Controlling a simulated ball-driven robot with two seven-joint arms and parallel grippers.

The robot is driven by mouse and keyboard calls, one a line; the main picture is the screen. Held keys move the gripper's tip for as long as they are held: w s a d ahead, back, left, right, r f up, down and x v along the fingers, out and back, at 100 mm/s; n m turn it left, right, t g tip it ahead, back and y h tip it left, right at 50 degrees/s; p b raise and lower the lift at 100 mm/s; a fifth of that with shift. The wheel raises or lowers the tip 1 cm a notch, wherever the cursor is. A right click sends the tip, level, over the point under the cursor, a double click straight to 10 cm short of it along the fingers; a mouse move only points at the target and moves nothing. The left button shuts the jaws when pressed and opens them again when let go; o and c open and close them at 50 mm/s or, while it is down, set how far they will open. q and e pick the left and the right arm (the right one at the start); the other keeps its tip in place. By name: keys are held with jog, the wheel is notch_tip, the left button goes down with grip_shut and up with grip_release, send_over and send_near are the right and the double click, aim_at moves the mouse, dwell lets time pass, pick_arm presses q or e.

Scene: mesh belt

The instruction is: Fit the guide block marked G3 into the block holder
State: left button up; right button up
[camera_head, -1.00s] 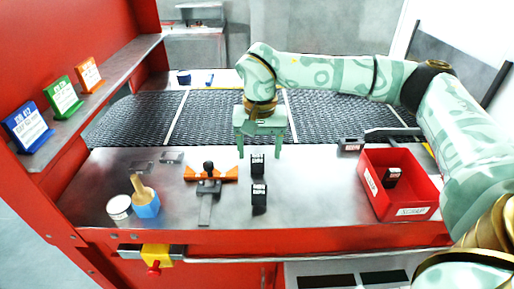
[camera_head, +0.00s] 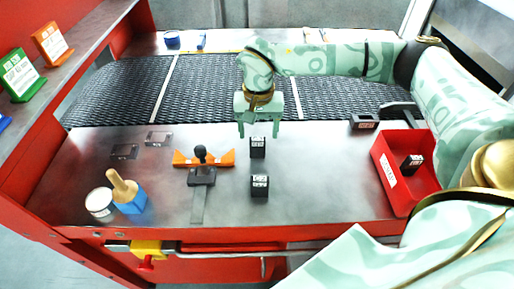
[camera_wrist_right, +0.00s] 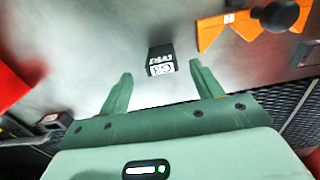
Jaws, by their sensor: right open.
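Two black guide blocks stand on the grey worktop, a far one (camera_head: 258,148) and a near one (camera_head: 260,186); their white labels are too small to read for G3. My right gripper (camera_head: 260,130) is open and empty, just behind and above the far block. In the right wrist view, that block (camera_wrist_right: 161,60) shows beyond the gap between the open fingers (camera_wrist_right: 161,85), apart from them. An orange fixture with a black knob (camera_head: 203,160), perhaps the block holder, sits left of the blocks; part of it shows in the wrist view (camera_wrist_right: 240,25). My left gripper is not in view.
A red bin (camera_head: 388,165) at right holds a dark block (camera_head: 411,163). Another dark block (camera_head: 364,122) lies behind it. A blue pot with a wooden-handled tool (camera_head: 130,200) and a white tin (camera_head: 99,202) stand at left. The mesh belt (camera_head: 215,85) runs behind.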

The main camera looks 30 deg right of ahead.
aim_at(258, 139)
jog(key=f, duration=0.3)
jog(key=f+b, duration=0.1)
jog(key=f, duration=0.2)
jog(key=shift+w, duration=0.2)
jog(key=shift+r, duration=0.1)
jog(key=c, duration=1.1)
